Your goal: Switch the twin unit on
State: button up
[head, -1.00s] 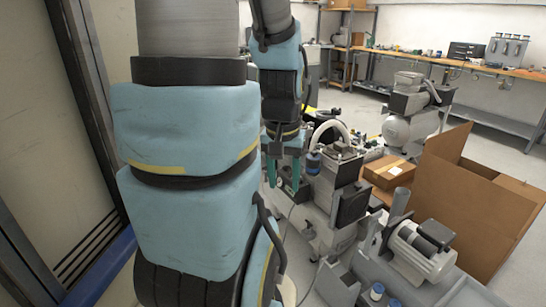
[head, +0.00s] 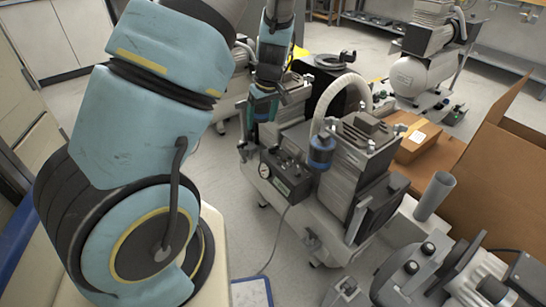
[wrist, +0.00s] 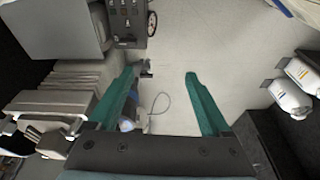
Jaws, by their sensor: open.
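A grey compressor unit (head: 340,165) on a wheeled white base stands in the middle of the head view. A dark control panel (head: 285,172) with a round gauge and small knobs or switches is on its front left. In the wrist view the panel (wrist: 126,22) is at the top, ahead of my fingers and slightly left. Switch positions are too small to tell. In the head view my gripper (head: 262,105) hangs behind and above the panel, partly hidden.
A white hose and a blue filter (head: 321,150) rise beside the panel. Another compressor (head: 425,65) stands at the back right. A cardboard box (head: 418,137) and a large open carton (head: 500,165) are on the right. Machinery fills the lower right.

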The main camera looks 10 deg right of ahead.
jog(key=t+b, duration=0.2)
send_near(273, 147)
jog(key=shift+n, duration=0.3)
jog(key=x, duration=0.9)
jog(key=shift+w+r, duration=0.15)
jog(key=shift+w, duration=0.15)
grip_shut()
